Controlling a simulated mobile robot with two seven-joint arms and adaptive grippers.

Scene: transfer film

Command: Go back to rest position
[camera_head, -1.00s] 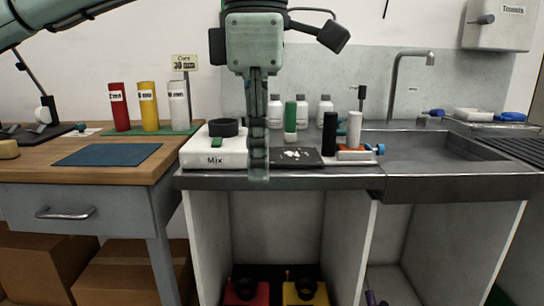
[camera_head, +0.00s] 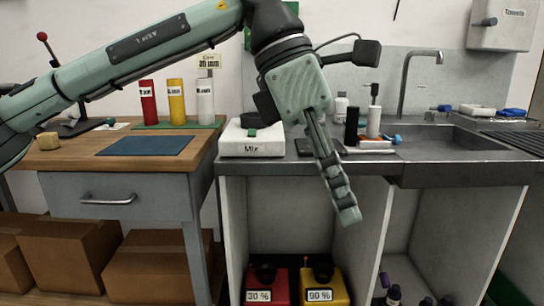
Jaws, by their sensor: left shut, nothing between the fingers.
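My left gripper (camera_head: 347,212) hangs in front of the steel counter's front edge, its shut fingers tilted down to the right with nothing between them. Its arm comes in from the left, above the wooden bench. Behind it stands the white Mix device (camera_head: 252,145) with a black round top and a green piece. A dark flat plate (camera_head: 308,147) lies partly hidden behind the fingers. My right gripper does not show.
On the steel counter (camera_head: 440,155) stand a black cylinder (camera_head: 351,127), a white cylinder (camera_head: 374,121) and a white bottle (camera_head: 340,108). The wooden bench holds a blue mat (camera_head: 145,145) and red, yellow and white tubes (camera_head: 148,103). Red and yellow containers (camera_head: 322,286) stand below.

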